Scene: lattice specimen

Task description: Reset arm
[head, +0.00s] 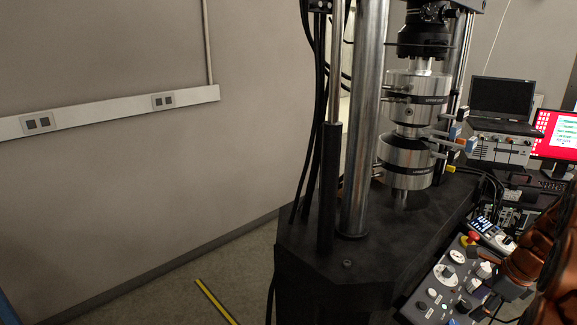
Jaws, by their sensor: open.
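A brown, copper-coloured arm, which looks like mine, comes in from the right edge in the head view. At its end, low at the right, a dark part looks like my gripper (499,300), open, in front of the right side of a control panel (447,282). Its fingertips are small and hard to make out against the dark surroundings. I cannot tell whether it touches the panel. No held object shows.
A testing machine with a thick steel column (362,130), metal grips (407,155) and a black base (330,262) fills the centre. A laptop (501,97) and a red-screened monitor (556,134) stand behind at right. A yellow floor strip (215,302) crosses open floor at left.

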